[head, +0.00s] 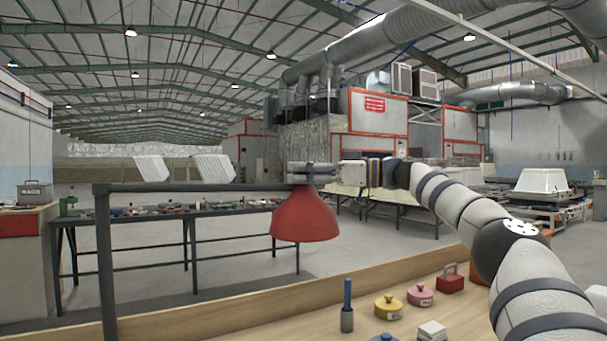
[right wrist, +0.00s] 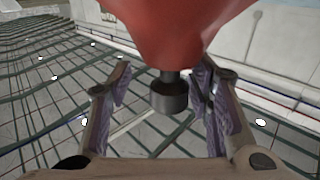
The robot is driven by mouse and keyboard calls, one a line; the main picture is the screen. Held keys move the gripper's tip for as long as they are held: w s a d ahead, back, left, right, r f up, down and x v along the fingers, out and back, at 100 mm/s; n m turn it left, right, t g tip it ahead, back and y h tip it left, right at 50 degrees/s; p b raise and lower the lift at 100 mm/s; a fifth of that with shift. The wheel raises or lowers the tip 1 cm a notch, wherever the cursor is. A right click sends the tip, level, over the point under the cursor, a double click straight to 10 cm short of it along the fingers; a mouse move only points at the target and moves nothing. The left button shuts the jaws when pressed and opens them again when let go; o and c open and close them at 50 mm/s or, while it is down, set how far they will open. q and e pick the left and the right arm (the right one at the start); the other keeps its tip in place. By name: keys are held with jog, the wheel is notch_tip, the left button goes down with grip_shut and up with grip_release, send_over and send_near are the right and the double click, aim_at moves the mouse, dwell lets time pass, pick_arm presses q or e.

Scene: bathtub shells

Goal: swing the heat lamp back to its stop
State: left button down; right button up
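The heat lamp has a red shade (head: 304,218), hanging from a dark horizontal arm (head: 200,187) that runs right from an upright dark post (head: 105,265). My right gripper (head: 308,172) is at the top of the shade, at the end of the lamp arm. In the right wrist view, the red shade (right wrist: 185,30) fills the top and a dark cylindrical knob (right wrist: 168,95) sticks out from it. The open fingers of my right gripper (right wrist: 165,92) stand on either side of the knob, with gaps visible. The lamp's stop cannot be made out. My left gripper is out of view.
A wooden bench (head: 270,318) lies below, with a blue-handled tool (head: 347,305), a yellow pot (head: 388,306), a pink pot (head: 420,294), a red box (head: 451,281) and a white block (head: 432,331). A dark table with small parts stands behind.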

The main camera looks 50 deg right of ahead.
jog(key=v, duration=1.2)
jog(key=shift+d, duration=0.1)
